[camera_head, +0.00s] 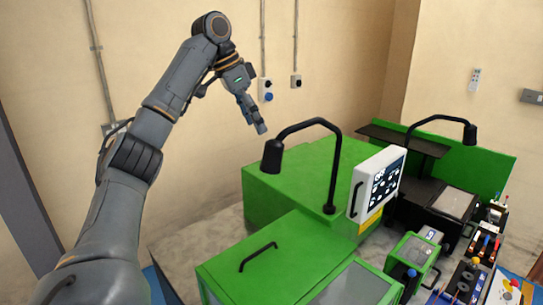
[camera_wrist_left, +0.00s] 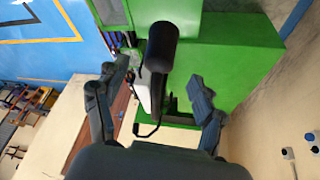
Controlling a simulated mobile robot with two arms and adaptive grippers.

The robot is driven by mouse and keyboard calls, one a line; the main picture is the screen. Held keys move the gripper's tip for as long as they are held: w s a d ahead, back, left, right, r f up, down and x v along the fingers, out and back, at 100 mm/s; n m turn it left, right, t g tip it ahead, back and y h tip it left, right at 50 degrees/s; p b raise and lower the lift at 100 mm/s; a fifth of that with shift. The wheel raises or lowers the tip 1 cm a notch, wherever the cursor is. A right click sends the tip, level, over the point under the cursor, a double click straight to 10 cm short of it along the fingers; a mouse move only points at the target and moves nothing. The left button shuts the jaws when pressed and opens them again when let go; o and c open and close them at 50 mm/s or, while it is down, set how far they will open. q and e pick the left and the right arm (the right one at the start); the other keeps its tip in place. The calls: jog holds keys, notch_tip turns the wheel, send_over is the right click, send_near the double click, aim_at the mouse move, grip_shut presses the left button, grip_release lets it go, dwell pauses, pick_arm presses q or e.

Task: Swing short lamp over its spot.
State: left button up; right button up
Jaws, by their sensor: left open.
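A black gooseneck lamp (camera_head: 334,150) rises from the green machine, its arm curving left to a hanging head (camera_head: 272,157). A second black lamp (camera_head: 470,133) arches over the right end of the machine; I cannot tell for certain which is the short one. My left gripper (camera_head: 259,124) is in the air just above and left of the nearer lamp's head, apart from it. In the left wrist view the gripper (camera_wrist_left: 155,105) is open, and a dark cylindrical lamp head (camera_wrist_left: 162,45) shows between and beyond its fingers. My right gripper is not in view.
The green machine (camera_head: 245,283) fills the lower middle, with a white control panel (camera_head: 379,186) close right of the nearer lamp's post. Small tools and coloured handles (camera_head: 485,247) crowd the lower right. The beige wall (camera_head: 340,60) stands behind; the air above the machine is free.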

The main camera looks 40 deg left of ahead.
aim_at(272, 157)
pick_arm(q)
jog(key=x, duration=0.9)
jog(key=shift+w+a+f, duration=0.15)
jog(key=shift+w+f, duration=0.1)
jog(key=shift+f, duration=0.05)
jog(key=shift+w+f, duration=0.1)
jog(key=shift+f, duration=0.55)
jog(key=shift+w+d+f, duration=0.1)
jog(key=shift+d+f, duration=0.1)
jog(key=shift+d, duration=0.05)
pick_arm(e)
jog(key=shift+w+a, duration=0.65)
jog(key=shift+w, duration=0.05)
pick_arm(q)
grip_shut()
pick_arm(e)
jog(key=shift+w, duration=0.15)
